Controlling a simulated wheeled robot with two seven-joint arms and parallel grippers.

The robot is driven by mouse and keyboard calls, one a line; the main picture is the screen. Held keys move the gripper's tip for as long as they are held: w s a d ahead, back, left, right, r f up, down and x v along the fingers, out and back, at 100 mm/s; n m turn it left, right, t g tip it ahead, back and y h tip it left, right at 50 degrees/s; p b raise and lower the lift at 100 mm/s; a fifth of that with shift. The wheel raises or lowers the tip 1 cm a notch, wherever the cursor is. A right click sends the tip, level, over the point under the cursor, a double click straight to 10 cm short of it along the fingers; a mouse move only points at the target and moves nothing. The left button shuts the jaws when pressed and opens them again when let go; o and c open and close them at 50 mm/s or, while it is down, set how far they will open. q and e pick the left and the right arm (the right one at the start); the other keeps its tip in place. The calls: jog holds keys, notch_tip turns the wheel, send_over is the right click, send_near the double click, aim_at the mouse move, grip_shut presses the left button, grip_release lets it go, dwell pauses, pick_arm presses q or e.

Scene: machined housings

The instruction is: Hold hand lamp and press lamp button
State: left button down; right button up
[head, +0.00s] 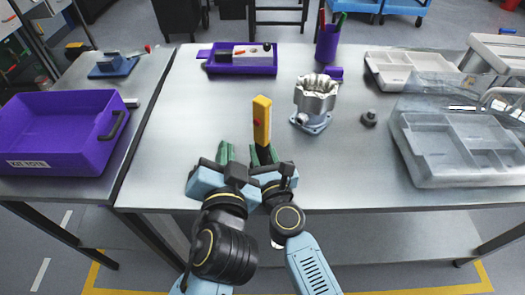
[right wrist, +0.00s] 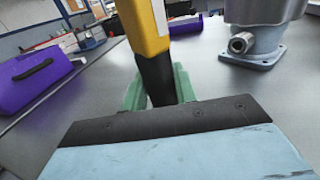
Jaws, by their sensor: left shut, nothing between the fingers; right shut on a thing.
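The hand lamp (head: 262,122) is yellow with a black lower handle and a small red button (head: 257,123) on its side. It stands upright above the table's front part. My right gripper (head: 264,155) is shut on the lamp's black handle. In the right wrist view the lamp (right wrist: 146,25) rises from between the green fingers (right wrist: 155,88). My left gripper (head: 226,152) is shut and empty, just left of the lamp and lower than its button. It does not touch the lamp, as far as I can see.
A machined metal housing (head: 315,95) stands right of the lamp, with a small dark part (head: 369,118) beside it. A purple tray (head: 240,69) and a purple pen cup (head: 327,44) are at the back. A clear bin (head: 440,180) is at right, a purple bin (head: 62,130) at left. The table's left part is clear.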

jog(key=o, duration=1.2)
jog(key=shift+c, duration=0.2)
jog(key=shift+s, duration=0.15)
